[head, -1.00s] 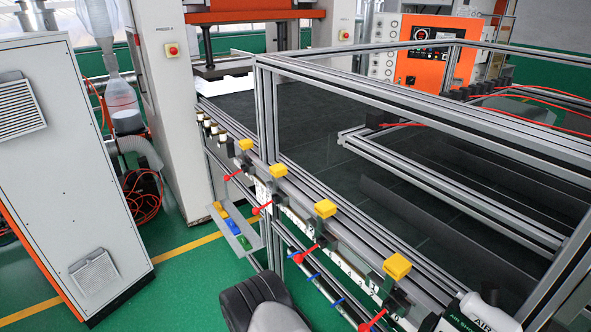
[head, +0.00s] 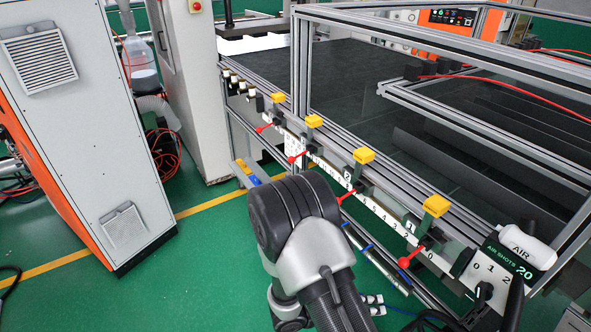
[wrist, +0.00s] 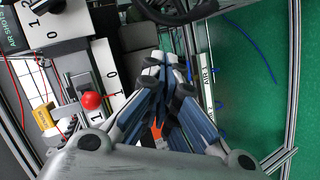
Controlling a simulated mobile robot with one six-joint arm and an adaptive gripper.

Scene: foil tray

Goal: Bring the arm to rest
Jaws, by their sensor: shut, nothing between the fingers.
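My gripper (wrist: 168,68) shows in the wrist view, its two fingers drawn together at the tips with nothing between them. Below the fingers in that view are the frame rail, a white numbered scale (wrist: 107,82) and a red-knobbed lever (wrist: 91,100) to the left. In the head view my arm, with dark grey and light grey links, rises from the bottom centre in front of the rail. I cannot make out the gripper's fingers in the head view.
An aluminium frame (head: 300,65) with yellow blocks (head: 363,156) and red levers (head: 347,197) runs along the right of my arm. An AIR SHOTS panel (head: 515,262) sits lower right. A white cabinet (head: 85,130) stands left. Green floor (head: 190,280) is clear between.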

